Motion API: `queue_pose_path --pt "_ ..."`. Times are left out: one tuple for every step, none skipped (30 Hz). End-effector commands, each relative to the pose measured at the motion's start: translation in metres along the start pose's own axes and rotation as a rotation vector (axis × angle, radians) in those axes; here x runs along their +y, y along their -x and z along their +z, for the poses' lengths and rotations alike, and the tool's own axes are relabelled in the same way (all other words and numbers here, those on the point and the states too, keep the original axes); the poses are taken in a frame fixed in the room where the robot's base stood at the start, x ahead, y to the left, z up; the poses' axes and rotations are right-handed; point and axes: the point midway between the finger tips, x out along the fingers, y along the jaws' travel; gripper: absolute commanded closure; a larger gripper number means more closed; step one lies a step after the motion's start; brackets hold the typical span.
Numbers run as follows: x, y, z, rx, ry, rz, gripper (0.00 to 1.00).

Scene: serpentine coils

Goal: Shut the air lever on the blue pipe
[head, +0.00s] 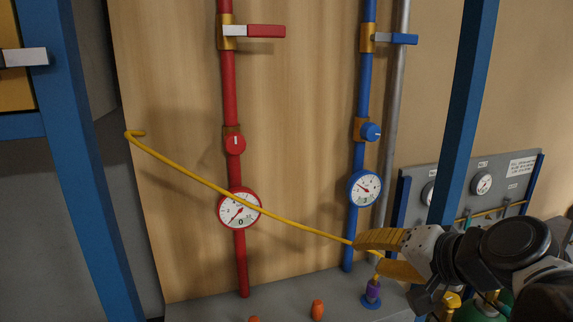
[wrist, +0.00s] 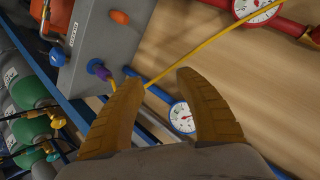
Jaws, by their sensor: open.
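The blue pipe (head: 366,85) runs up the wooden panel right of centre in the head view. Its lever (head: 404,39) is near the top, with a blue handle pointing right, across the pipe, from a brass-coloured valve body. A blue knob (head: 371,132) and a blue-rimmed gauge (head: 365,189) sit lower on this pipe; the gauge also shows in the wrist view (wrist: 181,117). My gripper (head: 366,257) is open, far below the lever, near the pipe's lower end. Its yellow fingers (wrist: 158,80) are spread in the wrist view, where the lever is not seen.
A blue post (head: 466,95) rises right of the blue pipe.

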Motion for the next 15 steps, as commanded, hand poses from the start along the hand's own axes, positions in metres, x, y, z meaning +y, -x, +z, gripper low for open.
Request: queue_pose_path --pt "0.039 -0.024 0.038 -0.028 0.065 0.045 0.59" --pt "0.057 -0.031 0.054 -0.043 0.107 0.078 0.59" --pt "0.08 -0.04 0.075 -0.062 0.163 0.12 0.59" --pt "0.097 -0.046 0.089 -0.075 0.206 0.151 0.59" --pt "0.115 -0.052 0.104 -0.087 0.248 0.182 0.59" --pt "0.138 -0.06 0.121 -0.103 0.305 0.223 0.59" --pt "0.155 -0.065 0.133 -0.114 0.346 0.253 0.59" --pt "0.17 -0.069 0.144 -0.123 0.386 0.282 0.59" --pt "0.19 -0.074 0.157 -0.134 0.435 0.317 0.59" --pt "0.203 -0.077 0.165 -0.14 0.47 0.342 0.59" --pt "0.215 -0.08 0.171 -0.145 0.502 0.364 0.59" --pt "0.229 -0.083 0.179 -0.151 0.541 0.392 0.59" --pt "0.238 -0.084 0.184 -0.155 0.566 0.41 0.59" --pt "0.246 -0.085 0.187 -0.158 0.588 0.426 0.59" --pt "0.254 -0.086 0.191 -0.161 0.612 0.443 0.59"
